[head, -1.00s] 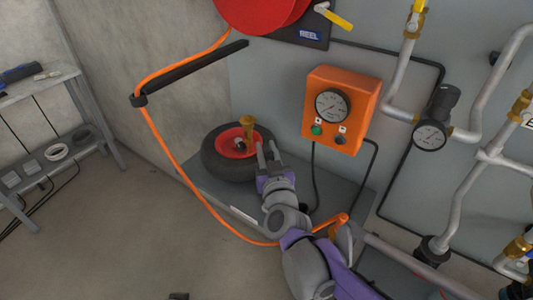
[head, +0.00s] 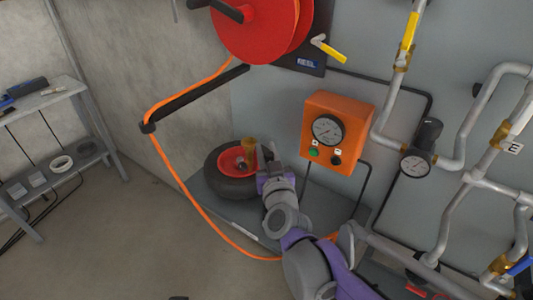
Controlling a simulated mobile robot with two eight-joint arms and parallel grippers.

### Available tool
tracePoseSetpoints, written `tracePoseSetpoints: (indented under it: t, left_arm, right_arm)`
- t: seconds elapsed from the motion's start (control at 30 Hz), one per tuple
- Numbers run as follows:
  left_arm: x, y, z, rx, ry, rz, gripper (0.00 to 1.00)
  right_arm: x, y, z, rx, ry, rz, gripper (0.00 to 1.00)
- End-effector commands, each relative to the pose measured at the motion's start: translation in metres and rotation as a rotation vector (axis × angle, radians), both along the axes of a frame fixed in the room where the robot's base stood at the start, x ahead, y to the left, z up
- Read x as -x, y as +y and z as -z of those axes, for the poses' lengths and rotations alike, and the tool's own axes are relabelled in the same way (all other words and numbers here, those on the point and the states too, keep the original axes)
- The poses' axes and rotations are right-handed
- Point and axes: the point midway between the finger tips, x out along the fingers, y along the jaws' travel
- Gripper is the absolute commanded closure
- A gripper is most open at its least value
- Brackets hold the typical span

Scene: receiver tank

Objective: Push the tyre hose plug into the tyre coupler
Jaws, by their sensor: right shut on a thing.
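My right gripper (head: 264,164) is at the right side of the tyre (head: 212,180), over its red hub (head: 230,160). It is shut on a small piece, apparently the tyre hose plug, which the fingers and wrist mostly hide. A brass-coloured fitting (head: 249,147) stands upright over the hub, just left of the fingers; it may be the tyre coupler. I cannot tell whether it touches the held piece. My left gripper is not in view.
An orange hose (head: 180,189) hangs from the red reel (head: 254,28) over a black arm and loops along the floor. An orange gauge box (head: 336,137) is on the wall above right. Pipes and valves fill the right.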

Motion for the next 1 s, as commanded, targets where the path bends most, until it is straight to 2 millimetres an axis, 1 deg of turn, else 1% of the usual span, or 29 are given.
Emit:
tracePoseSetpoints:
  t: [0.03, 0.6, 0.73, 1.0]
  left_arm:
    - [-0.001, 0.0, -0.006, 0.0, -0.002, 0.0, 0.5]
    - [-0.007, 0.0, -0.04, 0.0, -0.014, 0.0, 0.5]
    - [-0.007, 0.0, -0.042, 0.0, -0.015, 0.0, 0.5]
    - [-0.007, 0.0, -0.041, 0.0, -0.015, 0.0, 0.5]
  right_arm:
    - [0.0, 0.0, -0.008, 0.0, -0.001, 0.0, 1.0]
    - [0.0, 0.0, -0.056, -0.001, -0.001, -0.001, 1.0]
    - [0.0, 0.0, -0.06, 0.0, 0.0, -0.001, 1.0]
    - [0.0, 0.0, -0.059, 0.0, 0.0, 0.0, 1.0]
